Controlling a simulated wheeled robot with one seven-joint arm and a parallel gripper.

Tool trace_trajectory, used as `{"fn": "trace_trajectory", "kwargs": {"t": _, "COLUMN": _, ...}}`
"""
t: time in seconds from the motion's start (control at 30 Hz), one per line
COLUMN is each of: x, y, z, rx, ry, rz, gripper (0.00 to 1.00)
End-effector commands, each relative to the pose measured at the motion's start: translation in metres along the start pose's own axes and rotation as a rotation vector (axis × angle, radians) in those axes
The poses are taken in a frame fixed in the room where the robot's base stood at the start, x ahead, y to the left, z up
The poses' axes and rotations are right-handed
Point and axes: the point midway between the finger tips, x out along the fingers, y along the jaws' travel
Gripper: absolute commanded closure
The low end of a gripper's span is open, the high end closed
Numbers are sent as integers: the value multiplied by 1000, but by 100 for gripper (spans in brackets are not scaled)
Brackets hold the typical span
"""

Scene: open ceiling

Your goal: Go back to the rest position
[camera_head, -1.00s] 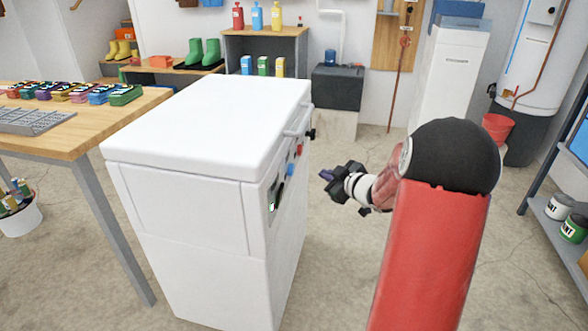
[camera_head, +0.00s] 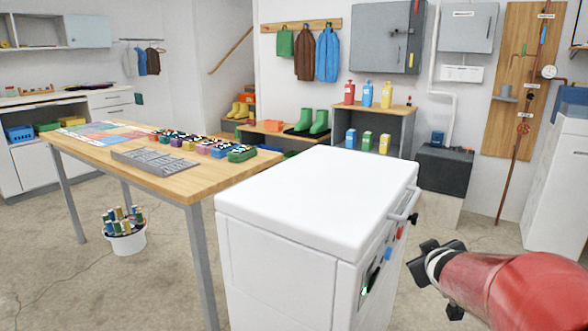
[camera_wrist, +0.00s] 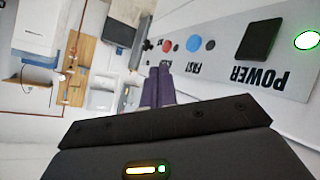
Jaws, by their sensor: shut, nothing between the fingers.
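My gripper (camera_head: 428,262) is at the right side of the white chest-like machine (camera_head: 310,192), beside its control panel and apart from it in the head view. In the wrist view my gripper's purple fingertips (camera_wrist: 158,88) are together with nothing between them. The wrist view shows the grey panel (camera_wrist: 215,40) with the words POWER and FAST upside down, red and blue buttons, a black switch and a lit green oval.
A wooden table (camera_head: 190,186) with a grey grid tray and several colored items stands left of the machine. A white bucket (camera_head: 126,240) is on the floor under it. A shelf (camera_head: 395,125) and a dark box (camera_head: 443,168) stand behind. Floor is open at the front left.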

Motion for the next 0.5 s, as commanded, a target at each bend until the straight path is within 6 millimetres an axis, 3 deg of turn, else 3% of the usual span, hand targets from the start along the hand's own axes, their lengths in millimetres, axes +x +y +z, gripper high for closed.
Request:
{"fn": "trace_trajectory", "kwargs": {"t": 0.03, "x": -27, "y": -9, "z": -3, "rx": 31, "ry": -38, "rz": 12, "gripper": 100}}
{"fn": "trace_trajectory", "kwargs": {"t": 0.17, "x": -92, "y": -39, "z": 14, "rx": 147, "ry": -175, "rz": -9, "gripper": 100}}
{"fn": "trace_trajectory", "kwargs": {"t": 0.3, "x": -158, "y": -83, "z": 44, "rx": 261, "ry": -312, "rz": -109, "gripper": 100}}
{"fn": "trace_trajectory", "kwargs": {"t": 0.5, "x": -222, "y": -134, "z": 79, "rx": 345, "ry": -444, "rz": -279, "gripper": 100}}
